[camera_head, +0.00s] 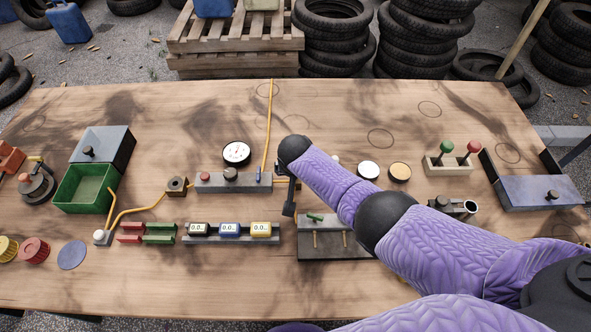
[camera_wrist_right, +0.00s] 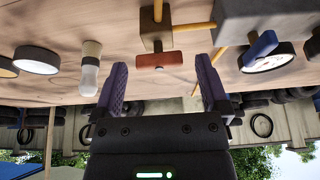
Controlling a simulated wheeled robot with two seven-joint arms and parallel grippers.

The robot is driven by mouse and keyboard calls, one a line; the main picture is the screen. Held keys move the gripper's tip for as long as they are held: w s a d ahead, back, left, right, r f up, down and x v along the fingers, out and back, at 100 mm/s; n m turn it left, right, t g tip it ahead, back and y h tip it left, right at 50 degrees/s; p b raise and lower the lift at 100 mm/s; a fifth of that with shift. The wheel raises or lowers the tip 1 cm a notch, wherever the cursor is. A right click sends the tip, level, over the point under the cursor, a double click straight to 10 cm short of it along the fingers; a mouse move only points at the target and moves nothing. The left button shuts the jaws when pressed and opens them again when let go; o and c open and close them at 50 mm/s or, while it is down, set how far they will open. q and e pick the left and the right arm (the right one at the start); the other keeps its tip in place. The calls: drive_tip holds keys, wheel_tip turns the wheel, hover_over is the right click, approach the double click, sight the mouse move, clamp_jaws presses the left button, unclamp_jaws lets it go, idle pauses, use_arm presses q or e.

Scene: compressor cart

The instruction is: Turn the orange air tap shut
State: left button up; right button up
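The orange air tap shows in the right wrist view as a red-orange bar handle (camera_wrist_right: 158,61) on a brass block (camera_wrist_right: 156,28) with yellow pipe. The bar lies crosswise in that picture. My right gripper (camera_wrist_right: 162,66) is open, with one finger to each side of the bar's ends; gaps show on both sides. Whether the bar is between the fingertips in depth I cannot tell. In the head view my right gripper (camera_head: 289,203) hangs over the end of the grey manifold (camera_head: 225,183) and hides the tap. My left gripper is not in view.
A blue lever (camera_wrist_right: 260,49) and a pressure gauge (camera_head: 237,153) stand close by on the manifold. A yellow hose (camera_head: 268,130) rises behind my gripper. A white-headed bulb-like piece (camera_wrist_right: 90,70) and a rack with green and brass pins (camera_head: 335,246) are also near.

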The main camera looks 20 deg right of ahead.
drive_tip(key=shift+r, duration=0.15)
drive_tip(key=p+v, duration=0.7)
drive_tip(key=v, duration=0.2)
drive_tip(key=shift+s+r, duration=0.15)
drive_tip(key=shift+r, duration=0.15)
